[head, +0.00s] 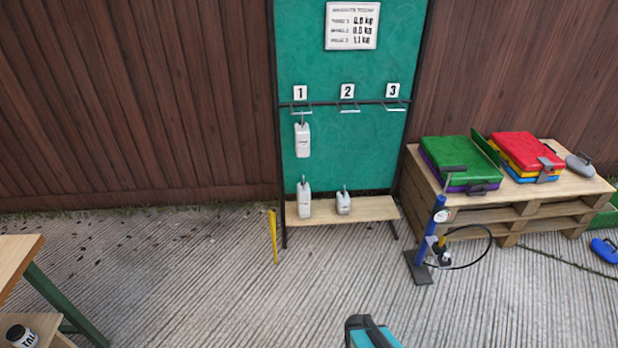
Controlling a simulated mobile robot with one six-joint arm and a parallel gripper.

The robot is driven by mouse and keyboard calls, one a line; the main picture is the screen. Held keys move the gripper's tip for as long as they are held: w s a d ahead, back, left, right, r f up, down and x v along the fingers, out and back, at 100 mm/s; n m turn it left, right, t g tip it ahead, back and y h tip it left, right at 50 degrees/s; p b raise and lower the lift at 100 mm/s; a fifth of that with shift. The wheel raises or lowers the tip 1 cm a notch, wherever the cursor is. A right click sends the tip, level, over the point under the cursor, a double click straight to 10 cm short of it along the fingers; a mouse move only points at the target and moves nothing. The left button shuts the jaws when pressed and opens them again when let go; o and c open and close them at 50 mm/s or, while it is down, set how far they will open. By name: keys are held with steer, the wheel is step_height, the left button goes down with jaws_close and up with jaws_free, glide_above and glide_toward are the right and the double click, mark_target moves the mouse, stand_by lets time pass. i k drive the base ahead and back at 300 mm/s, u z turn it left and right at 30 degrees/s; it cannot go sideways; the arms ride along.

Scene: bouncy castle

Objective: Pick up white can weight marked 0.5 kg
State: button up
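Three white can weights show at the green board in the head view. One can (303,140) hangs from the hook under number 1. A taller can (304,199) stands upright at the left of the low wooden shelf (372,210). A smaller can (343,202) stands to its right on the same shelf. Each has a hook or loop on top. Their markings are too small to read, so I cannot tell which is 0.5 kg. A teal and black part at the bottom edge looks like my arm; no gripper fingers show.
Hooks 2 (348,109) and 3 (394,108) are empty. A blue pump (434,232) with a black hose stands right of the shelf, before a pallet stack (540,206) with coloured cases. A yellow stake (273,238) stands left. Ground before the shelf is clear.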

mark_target(342, 201)
steer(key=u, duration=0.1)
steer(key=i, duration=0.95)
steer(key=z, duration=0.05)
